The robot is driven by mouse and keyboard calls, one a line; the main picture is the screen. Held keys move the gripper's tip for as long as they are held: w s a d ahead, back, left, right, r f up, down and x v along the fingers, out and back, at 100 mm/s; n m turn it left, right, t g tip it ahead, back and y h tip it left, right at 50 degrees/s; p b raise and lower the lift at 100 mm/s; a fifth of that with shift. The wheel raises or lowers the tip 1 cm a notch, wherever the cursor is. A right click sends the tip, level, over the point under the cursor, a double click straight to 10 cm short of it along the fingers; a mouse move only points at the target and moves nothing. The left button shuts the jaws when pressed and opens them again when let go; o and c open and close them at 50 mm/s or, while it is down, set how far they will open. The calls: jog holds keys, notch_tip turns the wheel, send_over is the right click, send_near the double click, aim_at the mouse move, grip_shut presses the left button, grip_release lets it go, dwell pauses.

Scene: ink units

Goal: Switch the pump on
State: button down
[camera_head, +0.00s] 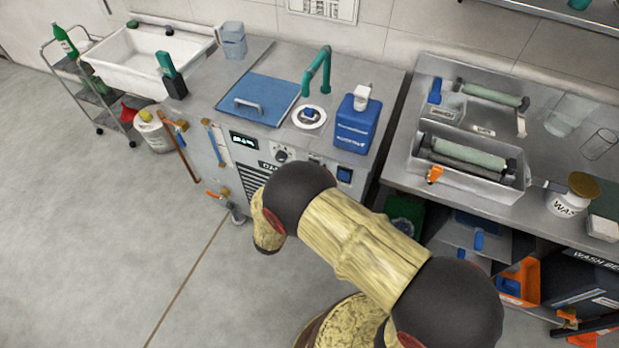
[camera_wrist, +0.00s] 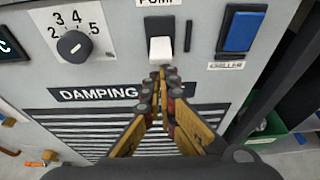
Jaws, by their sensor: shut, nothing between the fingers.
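The pump switch (camera_wrist: 159,38) is a small rocker on the grey front panel, with a dark upper part and a white lower part. The label above it is cut off by the top edge of the wrist view. My gripper (camera_wrist: 161,76) is shut and empty, with its fingertips just below the switch in the picture. I cannot tell whether the tips touch the panel. In the head view my arm hides the gripper.
A damping knob (camera_wrist: 74,45) is left of the switch and a blue chiller switch (camera_wrist: 241,32) is right of it. A vent grille (camera_wrist: 90,130) lies below. A blue canister (camera_head: 356,124) stands on the bench above the panel.

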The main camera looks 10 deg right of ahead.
jog(key=r+g+y+p, duration=0.1)
jog(key=p, duration=0.1)
jog(key=r+g+y+p, duration=0.1)
jog(key=p, duration=0.1)
jog(key=shift+s+a+g+p, duration=0.15)
jog(key=shift+s+g+p, duration=0.05)
jog(key=shift+g+p, duration=0.2)
jog(key=shift+w+r+p, duration=0.1)
jog(key=shift+r+p, duration=0.35)
jog(key=shift+r, duration=0.4)
